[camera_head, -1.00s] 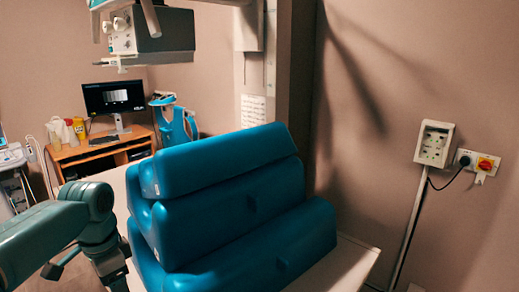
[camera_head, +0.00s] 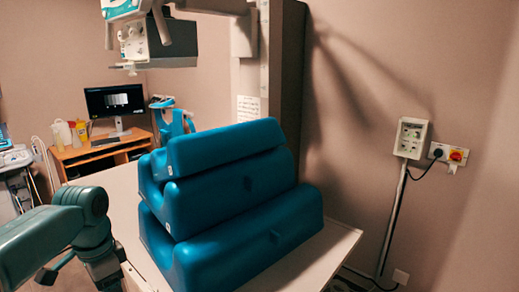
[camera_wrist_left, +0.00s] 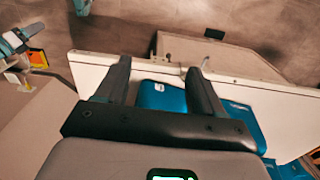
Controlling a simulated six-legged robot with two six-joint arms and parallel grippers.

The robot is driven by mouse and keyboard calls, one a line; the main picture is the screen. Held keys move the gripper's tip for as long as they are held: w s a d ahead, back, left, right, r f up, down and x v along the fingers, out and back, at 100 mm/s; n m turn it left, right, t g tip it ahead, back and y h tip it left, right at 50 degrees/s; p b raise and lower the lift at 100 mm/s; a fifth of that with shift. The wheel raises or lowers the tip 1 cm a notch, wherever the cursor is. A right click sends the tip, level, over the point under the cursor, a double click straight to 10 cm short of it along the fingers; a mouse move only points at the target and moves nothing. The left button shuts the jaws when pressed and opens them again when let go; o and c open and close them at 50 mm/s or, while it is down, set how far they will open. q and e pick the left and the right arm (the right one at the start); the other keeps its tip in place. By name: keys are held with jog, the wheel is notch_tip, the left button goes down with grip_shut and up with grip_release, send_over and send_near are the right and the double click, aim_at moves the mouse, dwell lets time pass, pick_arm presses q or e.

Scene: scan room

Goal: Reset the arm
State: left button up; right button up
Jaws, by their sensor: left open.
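My left arm (camera_head: 60,235) comes in from the left in the head view, bent down beside the white table. Its gripper is not clearly seen there. In the left wrist view, my left gripper (camera_wrist_left: 158,75) is open, with its two dark fingers apart and nothing between them. Beyond the fingers are the white table edge (camera_wrist_left: 90,68) and a blue cushion (camera_wrist_left: 160,97). I cannot tell the gap between the fingers and the cushion. My right gripper shows in neither view.
Stacked blue cushions (camera_head: 235,200) lie on the white table (camera_head: 325,255). A wooden desk (camera_head: 100,150) with a monitor (camera_head: 114,100) stands at the back left. Scanner equipment (camera_head: 145,40) hangs above. A wall socket box (camera_head: 411,138) is on the right.

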pick_arm(q)
jog(key=s+d+f+n+h, duration=0.15)
jog(key=d+f, duration=0.45)
jog(key=f, duration=0.7)
jog(key=s+d+f+n+h, duration=0.15)
jog(key=d+f, duration=0.35)
jog(key=f, duration=0.8)
jog(key=s+d+f+n, duration=0.3)
jog(key=s+f, duration=0.3)
jog(key=s, duration=0.3)
jog(key=s+d+f+n+h, duration=0.1)
jog(key=s+d+f+n, duration=0.3)
jog(key=s+f, duration=0.2)
jog(key=s, duration=0.2)
jog(key=shift+s+d, duration=0.15)
jog(key=shift+s, duration=0.2)
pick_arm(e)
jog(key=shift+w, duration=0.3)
pick_arm(q)
jog(key=shift+s, duration=0.15)
jog(key=c, duration=0.5)
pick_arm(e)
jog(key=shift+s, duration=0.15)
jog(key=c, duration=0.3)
